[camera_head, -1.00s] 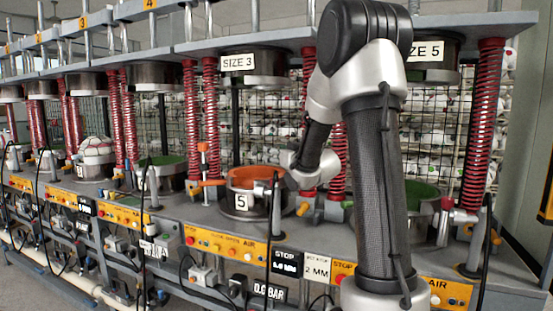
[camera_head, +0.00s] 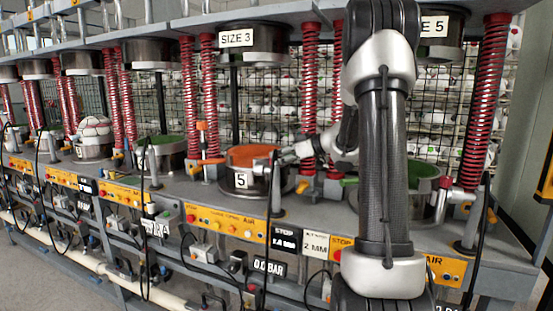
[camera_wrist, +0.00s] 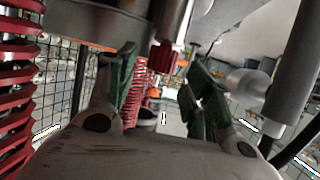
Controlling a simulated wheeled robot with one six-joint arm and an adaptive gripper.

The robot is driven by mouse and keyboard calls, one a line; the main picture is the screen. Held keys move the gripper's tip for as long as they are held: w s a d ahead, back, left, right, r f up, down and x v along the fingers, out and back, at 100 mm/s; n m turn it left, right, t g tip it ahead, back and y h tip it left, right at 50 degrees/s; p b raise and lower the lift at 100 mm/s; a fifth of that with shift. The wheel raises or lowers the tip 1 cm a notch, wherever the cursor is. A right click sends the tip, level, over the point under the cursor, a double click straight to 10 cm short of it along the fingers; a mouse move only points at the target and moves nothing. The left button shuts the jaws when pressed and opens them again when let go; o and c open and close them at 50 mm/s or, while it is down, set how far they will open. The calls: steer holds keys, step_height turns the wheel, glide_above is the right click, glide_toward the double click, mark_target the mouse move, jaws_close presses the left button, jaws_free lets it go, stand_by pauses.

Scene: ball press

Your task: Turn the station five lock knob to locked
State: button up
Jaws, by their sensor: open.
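My gripper (camera_head: 277,158) reaches left at the near right rim of an orange-lined pot (camera_head: 241,181) marked 5, under the SIZE 3 press head. In the wrist view, the two green-padded fingers of my gripper (camera_wrist: 160,88) stand apart, with nothing seen held between them. A red ribbed knob (camera_wrist: 163,58) shows beyond and between the fingers, below a silver cylinder. I cannot tell whether it is the station five lock knob. The SIZE 5 head (camera_head: 436,27) is at the right, partly hidden by my arm. A red-capped silver fitting (camera_head: 446,184) stands by the green-lined pot below it.
Red springs (camera_head: 487,100) and upright grey rods (camera_head: 278,190) stand close around the pots. An orange T-shaped handle (camera_head: 203,150) is left of the orange-lined pot. Black hoses hang in front of the yellow control panels (camera_head: 225,219).

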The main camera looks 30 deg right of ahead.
steer(key=shift+x, duration=1.35)
steer(key=c, duration=1)
steer(key=shift+a+r+m+t+h, duration=0.15)
steer(key=shift+m+t+h, duration=0.15)
steer(key=shift+m+h, duration=0.2)
steer(key=shift+a+r+m+t+h, duration=0.15)
steer(key=shift+m+t+h, duration=0.15)
steer(key=shift+m+h, duration=1.2)
steer(key=shift+h, duration=0.2)
steer(key=shift+d+f+m+t+h, duration=0.1)
steer(key=shift+f+m+t+h, duration=0.05)
steer(key=shift+m+t+h, duration=0.15)
steer(key=o, duration=1)
